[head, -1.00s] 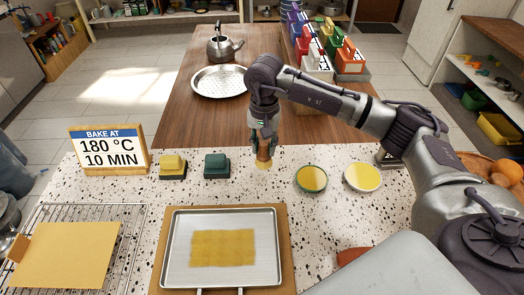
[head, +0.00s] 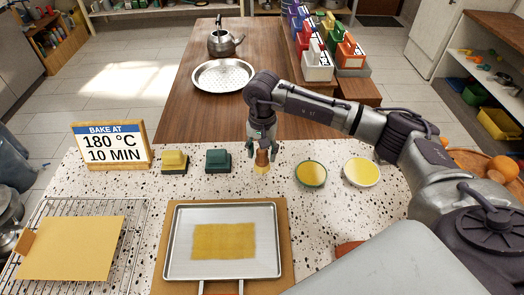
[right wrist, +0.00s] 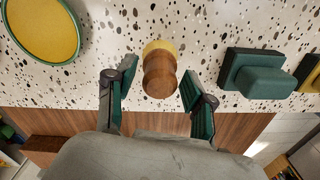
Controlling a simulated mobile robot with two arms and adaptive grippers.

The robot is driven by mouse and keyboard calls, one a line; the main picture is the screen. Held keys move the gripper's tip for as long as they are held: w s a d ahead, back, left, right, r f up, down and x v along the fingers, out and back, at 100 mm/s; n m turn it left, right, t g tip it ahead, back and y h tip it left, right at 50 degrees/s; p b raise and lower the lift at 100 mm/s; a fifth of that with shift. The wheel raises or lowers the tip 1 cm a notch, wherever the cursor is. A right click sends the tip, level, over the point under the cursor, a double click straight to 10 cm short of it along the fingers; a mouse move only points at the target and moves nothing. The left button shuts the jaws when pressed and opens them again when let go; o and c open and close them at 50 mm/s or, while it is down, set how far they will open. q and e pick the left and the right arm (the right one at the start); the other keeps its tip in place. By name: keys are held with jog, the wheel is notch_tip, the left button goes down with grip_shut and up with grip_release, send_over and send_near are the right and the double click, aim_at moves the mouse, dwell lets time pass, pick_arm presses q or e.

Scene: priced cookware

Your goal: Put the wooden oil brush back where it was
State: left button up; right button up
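The wooden oil brush (head: 262,157) stands upright on the speckled counter, yellow bristle end down, between the green block and the oil bowls. In the right wrist view the brush (right wrist: 159,75) sits between the spread fingers with a gap on each side. My right gripper (head: 262,149) is open around the top of the brush, and it also shows open in the right wrist view (right wrist: 155,88). My left gripper is not in view.
A green-rimmed bowl (head: 311,174) and a white bowl (head: 361,172) of yellow liquid stand right of the brush. A green block (head: 218,161) and a yellow block (head: 174,162) stand left. A baking tray (head: 188,268) with a yellow oiled patch lies in front.

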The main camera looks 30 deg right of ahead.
aim_at(262, 151)
jog(key=shift+r, duration=0.45)
notch_tip(262, 151, up, 12)
jog(key=b, duration=0.3)
jog(key=shift+f, duration=0.25)
jog(key=shift+s+f, duration=0.1)
